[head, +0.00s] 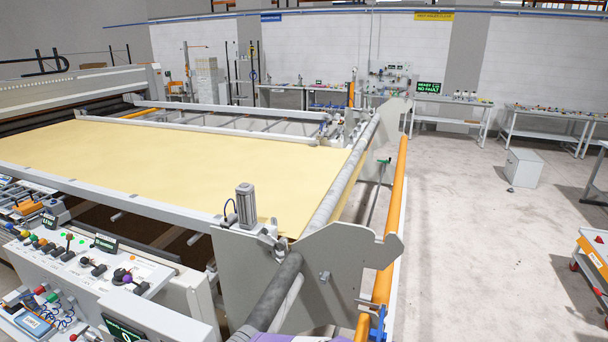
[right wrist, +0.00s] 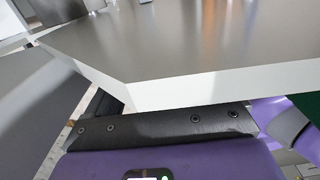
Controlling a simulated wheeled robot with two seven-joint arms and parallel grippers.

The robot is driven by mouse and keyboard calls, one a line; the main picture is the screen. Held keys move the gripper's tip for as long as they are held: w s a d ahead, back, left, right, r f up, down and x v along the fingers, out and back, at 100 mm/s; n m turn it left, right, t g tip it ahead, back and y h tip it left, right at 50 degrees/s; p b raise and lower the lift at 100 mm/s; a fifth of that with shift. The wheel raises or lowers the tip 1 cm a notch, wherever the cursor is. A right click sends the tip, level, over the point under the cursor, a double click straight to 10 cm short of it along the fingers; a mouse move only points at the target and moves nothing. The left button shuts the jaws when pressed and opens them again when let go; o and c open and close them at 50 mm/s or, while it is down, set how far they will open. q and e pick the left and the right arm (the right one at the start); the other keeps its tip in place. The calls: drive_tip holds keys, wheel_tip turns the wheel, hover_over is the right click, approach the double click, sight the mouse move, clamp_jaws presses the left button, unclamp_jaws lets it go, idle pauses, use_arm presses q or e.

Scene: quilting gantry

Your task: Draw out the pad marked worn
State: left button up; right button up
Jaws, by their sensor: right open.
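No pad with a readable worn mark shows in either view. The quilting gantry fills the left and middle of the head view, with yellow cloth (head: 150,160) spread flat across it. Its grey end plate (head: 290,275) stands near the front, beside grey rollers. My left gripper is not in view. In the right wrist view, purple and black parts of mine fill the bottom edge, under a broad grey plate with a pale edge (right wrist: 190,55). My right gripper is open; its fingertips are hard to make out and nothing is seen held in it.
A control panel (head: 75,250) with coloured knobs and small signs stands at the lower left. An orange tube (head: 394,205) runs along the gantry's right side. The floor (head: 470,230) to its right is mostly clear, with a white box (head: 524,169) and benches along the back wall.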

idle(0.8)
drive_tip(key=c, duration=1.3)
drive_tip(key=shift+r+p, duration=2.65)
drive_tip(key=shift+r, duration=0.4)
